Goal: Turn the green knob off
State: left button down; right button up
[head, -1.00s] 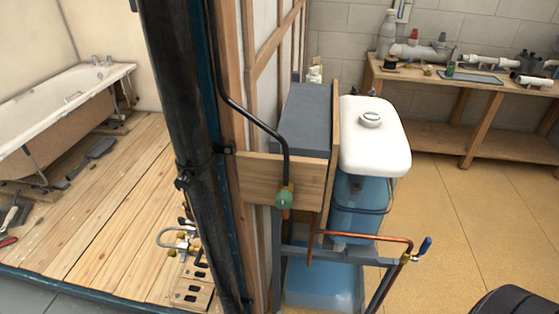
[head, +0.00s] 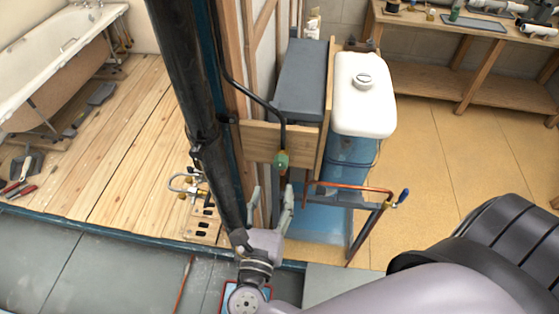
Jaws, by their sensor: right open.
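The green knob (head: 281,160) sits on a brass fitting at the lower end of a thin dark pipe (head: 252,98), in front of a wooden board. My right gripper (head: 271,191) is open and empty, its two fingers pointing up the picture toward the knob. The fingertips show a little below the knob, apart from it in the picture. How far they are from it in depth I cannot tell. My left gripper is not in view.
A thick black pipe (head: 200,120) stands just left of the knob. A white-topped tank (head: 364,100) stands behind. A wooden workbench (head: 455,75) is at the upper right.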

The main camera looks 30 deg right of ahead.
aim_at(280, 167)
jog(key=p+x, duration=0.2)
jog(key=x, duration=0.7)
jog(key=shift+a, duration=0.1)
jog(key=shift+c, duration=0.5)
jog(key=c, duration=1.1)
